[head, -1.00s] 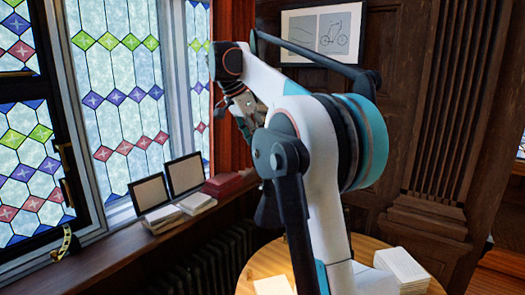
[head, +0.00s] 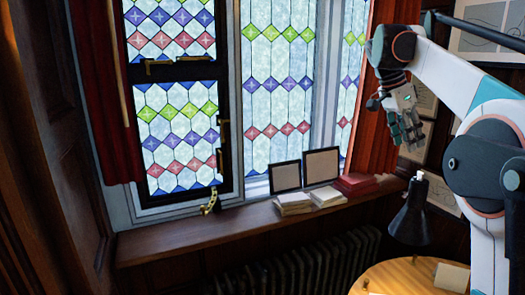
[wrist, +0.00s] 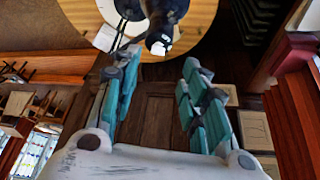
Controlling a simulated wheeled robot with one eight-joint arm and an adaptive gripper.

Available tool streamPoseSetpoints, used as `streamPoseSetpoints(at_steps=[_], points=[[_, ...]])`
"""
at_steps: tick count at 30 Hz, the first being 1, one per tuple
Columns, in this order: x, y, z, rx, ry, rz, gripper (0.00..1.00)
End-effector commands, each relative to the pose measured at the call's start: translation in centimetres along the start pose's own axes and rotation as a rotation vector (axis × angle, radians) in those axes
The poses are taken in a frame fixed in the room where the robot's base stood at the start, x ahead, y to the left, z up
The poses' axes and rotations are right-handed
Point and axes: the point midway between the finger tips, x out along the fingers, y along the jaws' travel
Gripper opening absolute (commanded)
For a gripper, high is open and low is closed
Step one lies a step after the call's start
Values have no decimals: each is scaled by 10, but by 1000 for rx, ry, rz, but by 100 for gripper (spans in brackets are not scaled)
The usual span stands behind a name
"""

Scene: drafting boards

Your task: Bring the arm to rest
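My gripper (head: 405,132) hangs at the end of my raised arm at the right of the head view, in front of the red curtain and wall. In the wrist view my gripper (wrist: 160,60) has its teal fingers spread apart, with nothing between them. A round wooden table (head: 385,279) is below it, at the bottom right of the head view. A black lamp (head: 411,218) stands by the table, below my gripper; its dark shade also shows beyond the fingers in the wrist view (wrist: 158,40).
A wooden window sill (head: 190,237) runs under the stained-glass windows. It bears two framed panels (head: 320,166), books (head: 294,204), a red box (head: 356,184) and a brass item (head: 209,202). A dark radiator (head: 310,262) is below. A pale sheet (head: 452,277) lies on the table.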

Motion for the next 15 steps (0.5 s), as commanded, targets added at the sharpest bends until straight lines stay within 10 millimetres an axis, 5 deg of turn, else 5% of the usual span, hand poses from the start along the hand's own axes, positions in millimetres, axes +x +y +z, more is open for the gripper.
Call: streamPoseSetpoints(at_steps=[15], points=[[122, 77, 175, -505, -53, -265, 40]])
